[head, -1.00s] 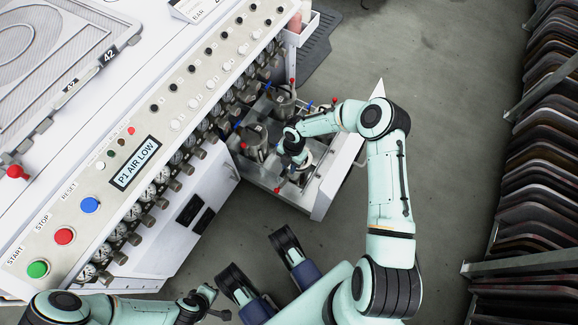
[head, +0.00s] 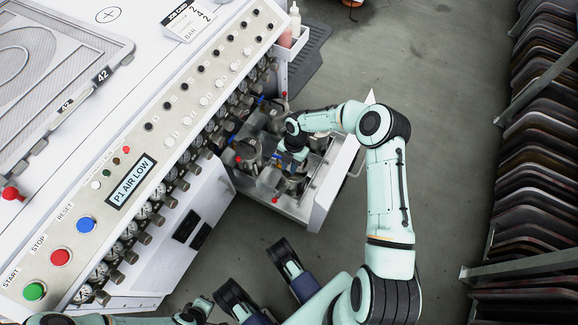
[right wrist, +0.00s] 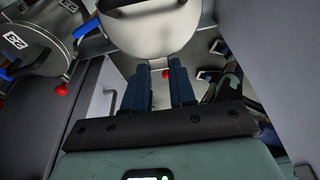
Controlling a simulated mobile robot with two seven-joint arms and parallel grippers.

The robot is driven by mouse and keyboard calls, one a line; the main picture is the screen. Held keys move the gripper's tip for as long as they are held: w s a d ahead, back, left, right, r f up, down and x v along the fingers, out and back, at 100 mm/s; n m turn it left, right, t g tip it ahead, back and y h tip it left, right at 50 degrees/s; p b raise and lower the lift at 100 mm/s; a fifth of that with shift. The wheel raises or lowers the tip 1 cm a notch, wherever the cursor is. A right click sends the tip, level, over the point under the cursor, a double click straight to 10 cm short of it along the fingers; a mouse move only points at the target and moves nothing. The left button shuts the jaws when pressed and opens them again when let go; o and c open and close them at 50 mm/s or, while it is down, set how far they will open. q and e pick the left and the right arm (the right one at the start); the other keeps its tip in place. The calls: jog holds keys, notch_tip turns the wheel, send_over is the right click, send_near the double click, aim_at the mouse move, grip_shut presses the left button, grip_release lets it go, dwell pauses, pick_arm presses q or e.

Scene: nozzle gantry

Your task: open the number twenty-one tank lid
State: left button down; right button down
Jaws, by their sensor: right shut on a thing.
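My right gripper (head: 293,160) is over the nearest tank in the open drawer of the machine. In the right wrist view its fingers (right wrist: 165,72) are closed at the edge of a round silver tank lid (right wrist: 150,40), which has a dark handle at the top of the picture. No number is readable on this lid. A neighbouring tank lid (right wrist: 30,45) carries a tag that seems to read 22 or 23. In the head view my gripper and forearm hide much of the held lid. Part of my left arm's end (head: 198,308) shows at the bottom edge; its fingers are not clear.
Other tanks (head: 247,150) with red-knobbed and blue-handled valves stand close beside the gripper. The drawer's white front wall (head: 318,205) is near my right arm. The control panel (head: 150,160) lies left. A rack of dark panels (head: 540,170) stands at right, with open floor between.

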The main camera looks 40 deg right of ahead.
jog(key=shift+w+d+r, duration=0.1)
jog(key=shift+w+d, duration=0.05)
jog(key=c, duration=0.9)
grip_release()
pick_arm(q)
jog(key=shift+t, duration=0.4)
jog(key=shift+w+d+r+p, duration=0.3)
jog(key=shift+r+p, duration=0.25)
jog(key=shift+r, duration=0.3)
jog(key=shift+w+d+r+p, duration=0.3)
jog(key=shift+r+p, duration=0.25)
jog(key=shift+r, duration=0.25)
jog(key=shift+w+d+r+p, duration=0.3)
jog(key=shift+r+p, duration=0.25)
jog(key=shift+r, duration=0.3)
pick_arm(e)
jog(key=shift+v, duration=6.65)
